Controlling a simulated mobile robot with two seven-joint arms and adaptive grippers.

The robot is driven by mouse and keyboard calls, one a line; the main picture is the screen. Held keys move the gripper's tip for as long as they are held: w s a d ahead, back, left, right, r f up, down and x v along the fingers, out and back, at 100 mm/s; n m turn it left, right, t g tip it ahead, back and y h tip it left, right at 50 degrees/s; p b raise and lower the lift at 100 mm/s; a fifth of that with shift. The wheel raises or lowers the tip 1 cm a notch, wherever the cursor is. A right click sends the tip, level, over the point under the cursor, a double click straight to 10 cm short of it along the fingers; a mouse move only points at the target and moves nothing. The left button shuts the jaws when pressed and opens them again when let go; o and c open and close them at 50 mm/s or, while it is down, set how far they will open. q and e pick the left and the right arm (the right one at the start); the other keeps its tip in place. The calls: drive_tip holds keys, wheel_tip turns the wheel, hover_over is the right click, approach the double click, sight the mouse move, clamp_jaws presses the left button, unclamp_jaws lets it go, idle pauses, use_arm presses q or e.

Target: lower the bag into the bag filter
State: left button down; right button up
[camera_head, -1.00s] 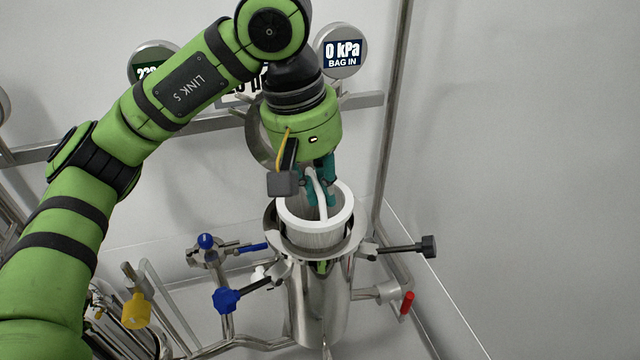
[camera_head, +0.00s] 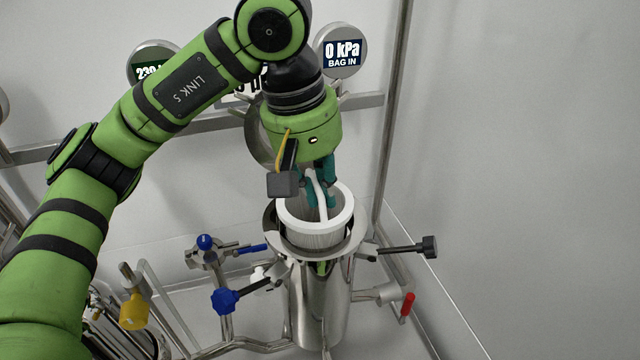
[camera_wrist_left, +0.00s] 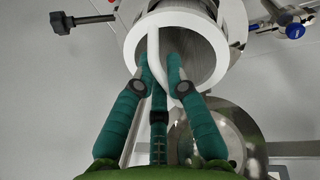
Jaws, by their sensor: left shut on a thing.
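The bag (camera_head: 312,241) is a white pleated cylinder with a thick white rim and a white loop handle (camera_head: 319,197). My left gripper (camera_head: 322,201) comes down from above and is shut on the handle. The bag hangs upright at the mouth of the bag filter (camera_head: 322,305), a shiny steel cylinder with a wide flange. Its rim stands above the flange, and its lower part is hidden inside the housing. In the left wrist view the teal fingers (camera_wrist_left: 160,78) close on the handle across the white rim (camera_wrist_left: 135,48). My right gripper is not in view.
Black-knobbed clamp (camera_head: 428,247) and blue-knobbed clamp (camera_head: 226,300) stick out beside the flange. A red valve handle (camera_head: 408,303) is at lower right, a yellow one (camera_head: 133,310) at lower left. A gauge (camera_head: 341,52) reads 0 kPa, BAG IN. The right side is open.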

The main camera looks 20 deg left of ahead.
use_arm(q)
drive_tip(key=shift+f+b, duration=2.1)
drive_tip(key=shift+f, duration=0.4)
drive_tip(key=c, duration=1.2)
unclamp_jaws()
drive_tip(key=shift+r, duration=0.1)
drive_tip(key=shift+r+p, duration=2.5)
drive_tip(key=shift+r, duration=0.95)
